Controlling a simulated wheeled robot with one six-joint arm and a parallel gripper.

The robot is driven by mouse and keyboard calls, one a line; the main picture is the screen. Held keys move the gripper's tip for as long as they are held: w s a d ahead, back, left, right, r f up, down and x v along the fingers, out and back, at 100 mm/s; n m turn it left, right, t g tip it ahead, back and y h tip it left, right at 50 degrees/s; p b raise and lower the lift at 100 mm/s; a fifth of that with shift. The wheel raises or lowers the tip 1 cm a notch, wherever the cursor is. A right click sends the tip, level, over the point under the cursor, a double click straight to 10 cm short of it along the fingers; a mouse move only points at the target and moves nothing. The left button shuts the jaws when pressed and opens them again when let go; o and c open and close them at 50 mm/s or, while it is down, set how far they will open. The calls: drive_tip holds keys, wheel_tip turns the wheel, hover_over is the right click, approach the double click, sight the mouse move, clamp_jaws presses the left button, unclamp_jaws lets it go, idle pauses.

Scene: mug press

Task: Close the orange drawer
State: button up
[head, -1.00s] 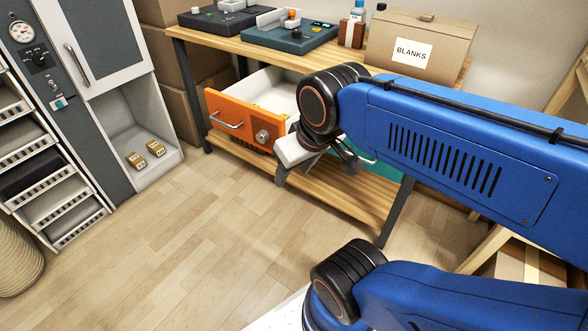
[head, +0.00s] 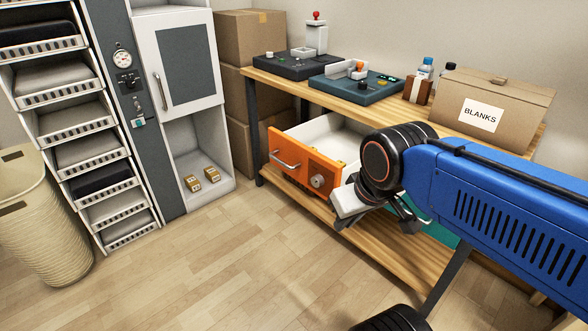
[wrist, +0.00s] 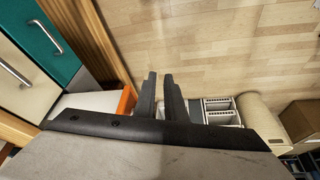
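The orange drawer (head: 300,160) is pulled out from under the wooden workbench in the head view. Its front has a metal bar handle (head: 284,161) and a round grey knob (head: 317,181), and its white inside shows. In the wrist view a strip of its orange front (wrist: 127,100) and white interior show left of the fingers. My gripper (wrist: 160,74) has two dark fingers with a narrow gap, floor showing between them, and nothing held. In the head view my wrist is right of the drawer front, partly hiding the drawer's right side; contact cannot be told.
A teal drawer (wrist: 52,38) and a cream drawer (wrist: 20,82) are shut beside it. The bench top holds control boxes (head: 355,87) and a BLANKS carton (head: 495,105). Left stand a cabinet (head: 180,60), a shelf rack and a woven basket (head: 45,225). The floor (head: 200,270) in front is clear.

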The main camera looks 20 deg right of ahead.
drive_tip(key=shift+w+d+f+n+g+h, duration=0.1)
drive_tip(key=shift+w+f+n+g+h, duration=0.15)
drive_tip(key=shift+w+n+g, duration=0.45)
clamp_jaws()
drive_tip(key=w+a+n+g+h, duration=0.25)
drive_tip(key=w+n+h, duration=0.45)
drive_tip(key=w+n, duration=0.45)
drive_tip(key=w+a+f+n+t+h, duration=0.2)
drive_tip(key=w+a+n+t+h, duration=0.45)
drive_tip(key=w+a, duration=0.85)
drive_tip(key=w+d+f+n, duration=0.1)
drive_tip(key=w+d, duration=0.1)
drive_tip(key=d, duration=0.3)
drive_tip(key=w+d+f+n+g, duration=0.1)
drive_tip(key=d+f, duration=0.1)
drive_tip(key=d, duration=0.4)
drive_tip(key=shift+w+d+n+g+h, duration=0.25)
drive_tip(key=shift+w+n+g+h, duration=0.05)
drive_tip(key=shift+w, duration=0.1)
drive_tip(key=shift+d, duration=0.1)
